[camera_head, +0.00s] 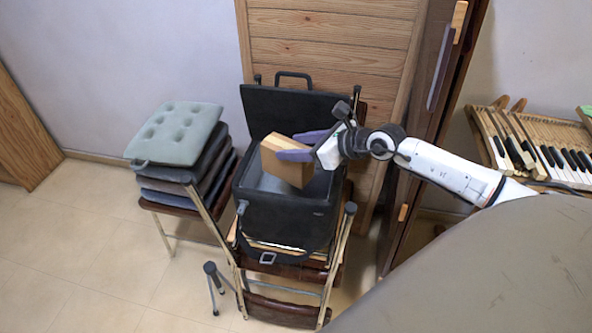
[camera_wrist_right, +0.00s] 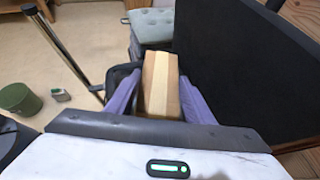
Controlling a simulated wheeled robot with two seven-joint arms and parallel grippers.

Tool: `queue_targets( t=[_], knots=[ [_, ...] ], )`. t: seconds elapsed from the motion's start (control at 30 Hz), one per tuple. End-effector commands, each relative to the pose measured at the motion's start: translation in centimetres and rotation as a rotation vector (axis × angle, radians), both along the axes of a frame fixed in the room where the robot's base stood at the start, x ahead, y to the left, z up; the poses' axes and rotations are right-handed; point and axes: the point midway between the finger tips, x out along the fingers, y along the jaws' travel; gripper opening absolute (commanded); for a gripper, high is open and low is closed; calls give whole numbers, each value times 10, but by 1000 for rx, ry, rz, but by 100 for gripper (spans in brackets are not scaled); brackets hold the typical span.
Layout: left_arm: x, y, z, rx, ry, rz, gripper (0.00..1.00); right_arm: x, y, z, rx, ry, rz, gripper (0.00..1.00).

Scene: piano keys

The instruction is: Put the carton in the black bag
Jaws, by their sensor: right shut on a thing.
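The carton (camera_head: 284,162) is a brown cardboard box with a lighter strip. It is held tilted over the open mouth of the black bag (camera_head: 287,215), its lower part within the opening. The bag stands on a chair with its lid (camera_head: 300,106) raised at the back. My right gripper (camera_head: 297,147), with purple fingers, is shut on the carton. The carton (camera_wrist_right: 160,82) also shows between the fingers in the right wrist view, with the dark lid to its right. Whether the carton touches the bag's inside cannot be told. My left gripper is not in view.
A stack of cushions (camera_head: 178,135) sits on another chair to the left of the bag. A wooden panel (camera_head: 335,48) stands behind the bag. Piano keys (camera_head: 530,145) lie at the right. In the wrist view, a green bin (camera_wrist_right: 19,99) stands on the floor.

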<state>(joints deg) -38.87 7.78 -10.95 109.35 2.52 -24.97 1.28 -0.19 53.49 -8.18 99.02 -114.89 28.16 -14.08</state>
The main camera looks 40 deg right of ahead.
Motion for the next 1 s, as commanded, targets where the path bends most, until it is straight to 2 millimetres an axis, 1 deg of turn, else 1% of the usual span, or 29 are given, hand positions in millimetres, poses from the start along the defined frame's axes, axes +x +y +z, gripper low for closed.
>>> queue_targets(
  t=[0.03,0.1,0.2,0.37,0.5,0.6,0.7,1.0],
  knots=[
    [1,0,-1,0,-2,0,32,1,-1,-9,2,-4,-3,4],
    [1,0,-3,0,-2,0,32,1,-1,-20,1,-6,-3,4],
    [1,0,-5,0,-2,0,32,2,-1,-32,0,-7,-2,4],
    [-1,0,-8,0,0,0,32,1,0,-45,1,-7,-1,4],
    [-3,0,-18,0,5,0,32,1,0,-70,1,-6,-2,4],
    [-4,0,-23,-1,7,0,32,1,-1,-83,1,-6,-3,4],
    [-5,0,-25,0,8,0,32,4,-3,-86,0,-8,-3,4],
    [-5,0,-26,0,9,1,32,4,-3,-88,0,-7,-1,4]
  ],
)
